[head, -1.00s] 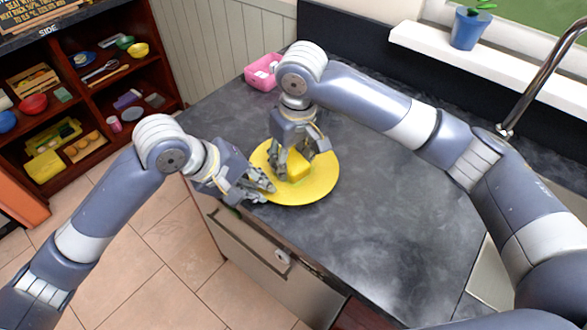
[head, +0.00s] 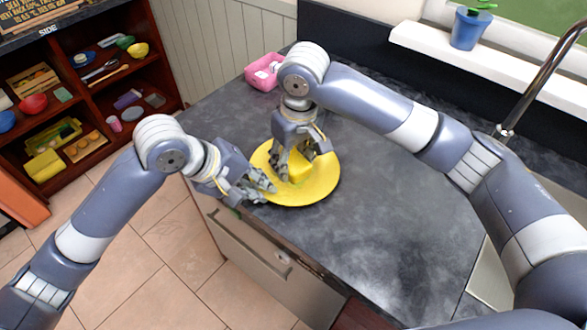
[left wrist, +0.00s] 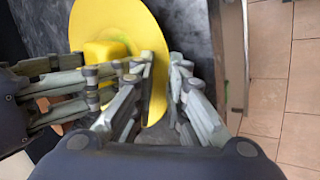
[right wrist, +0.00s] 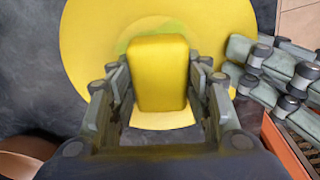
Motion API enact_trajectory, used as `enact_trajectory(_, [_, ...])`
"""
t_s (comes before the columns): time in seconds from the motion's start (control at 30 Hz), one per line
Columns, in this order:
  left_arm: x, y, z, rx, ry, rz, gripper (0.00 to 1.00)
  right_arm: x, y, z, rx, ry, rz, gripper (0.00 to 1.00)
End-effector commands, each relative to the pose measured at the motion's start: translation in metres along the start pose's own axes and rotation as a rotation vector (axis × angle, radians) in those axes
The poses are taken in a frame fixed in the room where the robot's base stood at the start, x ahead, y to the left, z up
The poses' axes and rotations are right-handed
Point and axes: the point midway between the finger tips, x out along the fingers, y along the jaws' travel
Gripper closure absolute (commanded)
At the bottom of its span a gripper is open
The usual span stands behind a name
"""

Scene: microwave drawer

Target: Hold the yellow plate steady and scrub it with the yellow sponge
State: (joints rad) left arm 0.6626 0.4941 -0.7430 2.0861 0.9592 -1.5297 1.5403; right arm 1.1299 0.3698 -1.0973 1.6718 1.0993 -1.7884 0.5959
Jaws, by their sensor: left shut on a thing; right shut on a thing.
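The yellow plate (head: 318,187) lies on the dark countertop near its front edge. My left gripper (head: 268,191) is shut on the plate's left rim; the left wrist view shows the rim (left wrist: 150,30) between its fingers. The yellow sponge (head: 299,168) is on the plate's middle, held by my right gripper (head: 296,160) from above. In the right wrist view the sponge (right wrist: 158,75) sits between both fingers, over a faint greenish ring on the plate (right wrist: 85,45). The sponge's underside is hidden.
A pink container (head: 262,72) stands at the counter's back left. The countertop (head: 400,210) right of the plate is clear. A metal faucet (head: 540,80) is at the right, and a potted plant (head: 470,28) stands on the white sill. A dish shelf (head: 95,90) is at the left.

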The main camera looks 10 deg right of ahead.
Motion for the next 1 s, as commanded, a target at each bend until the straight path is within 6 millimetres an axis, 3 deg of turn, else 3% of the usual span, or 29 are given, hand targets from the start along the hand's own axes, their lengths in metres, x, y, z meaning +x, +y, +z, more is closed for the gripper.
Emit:
enact_trajectory(0.2, [0.001, -0.001, 0.001, 0.0, -0.003, -0.003, 1.0, -0.001, 0.0, 0.013, -0.002, -0.002, 0.0, 0.74])
enact_trajectory(0.53, [0.001, -0.001, 0.0, -0.001, 0.0, -0.003, 1.0, -0.004, 0.0, 0.014, -0.002, -0.003, -0.001, 0.74])
enact_trajectory(1.0, [0.001, -0.001, 0.0, -0.002, 0.001, -0.004, 1.0, -0.049, 0.0, 0.007, -0.001, -0.001, 0.0, 0.74])
